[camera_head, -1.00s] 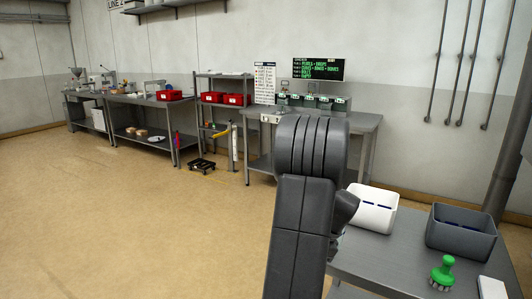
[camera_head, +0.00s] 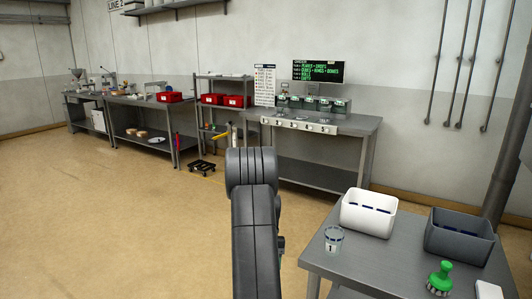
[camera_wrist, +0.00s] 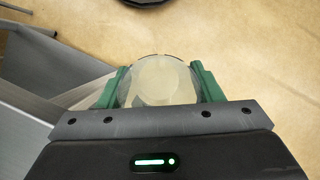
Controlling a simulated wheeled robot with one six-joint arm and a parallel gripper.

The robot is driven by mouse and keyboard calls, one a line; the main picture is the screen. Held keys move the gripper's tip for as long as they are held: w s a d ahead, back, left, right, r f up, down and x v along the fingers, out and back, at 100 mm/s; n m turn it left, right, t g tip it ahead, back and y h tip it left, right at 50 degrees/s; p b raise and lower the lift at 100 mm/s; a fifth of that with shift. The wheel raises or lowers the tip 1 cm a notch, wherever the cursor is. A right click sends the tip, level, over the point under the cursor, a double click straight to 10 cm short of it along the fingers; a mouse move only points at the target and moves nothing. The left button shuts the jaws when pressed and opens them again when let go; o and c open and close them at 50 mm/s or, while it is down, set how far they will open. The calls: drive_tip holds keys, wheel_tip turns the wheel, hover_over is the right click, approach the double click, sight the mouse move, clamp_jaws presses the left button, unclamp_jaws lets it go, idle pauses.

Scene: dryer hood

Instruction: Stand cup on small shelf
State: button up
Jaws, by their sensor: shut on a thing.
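A clear round cup (camera_wrist: 160,80) sits between the green fingers of my gripper (camera_wrist: 160,88) in the wrist view. The fingers are shut on its sides, and I look down on it with tan floor beyond. My arm hides the gripper and this cup in the head view. Another clear cup marked 1 (camera_head: 334,240) stands upright on the near grey table (camera_head: 365,265), beside a white bin. A narrow grey shelf rack (camera_head: 222,80) stands by the back wall, and a long wall shelf (camera_head: 170,6) hangs at the top. I cannot tell which is the small shelf.
The near table also holds the white bin (camera_head: 368,213), a dark grey bin (camera_head: 460,235) and a green brush (camera_head: 440,278). A workbench (camera_head: 350,125) with numbered places stands at the back. Grey metal surfaces (camera_wrist: 45,60) lie left of the gripper. The left floor is open.

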drive_tip(key=s+f, duration=0.5)
drive_tip(key=f, duration=0.1)
idle(0.3)
